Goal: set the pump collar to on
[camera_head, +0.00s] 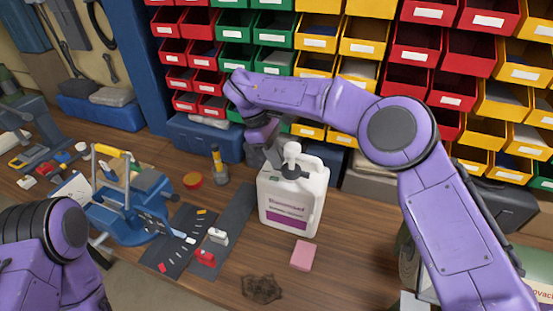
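A white jug (284,205) with a purple-and-white label stands upright on the wooden bench. A dark pump collar (293,172) sits on its neck, under a white pump head (291,152). I cannot read any on or off mark on the collar. My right arm reaches over from the right, and its gripper (266,157) points down just left of the pump head and collar. The gripper is small and partly shadowed, so I cannot tell if its fingers touch the pump or how far apart they are. My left arm shows at the lower left; its gripper is out of view.
Red, green and yellow bins (360,40) fill the back. A pink block (303,255) lies in front of the jug, with a dark stain (261,289) nearby.

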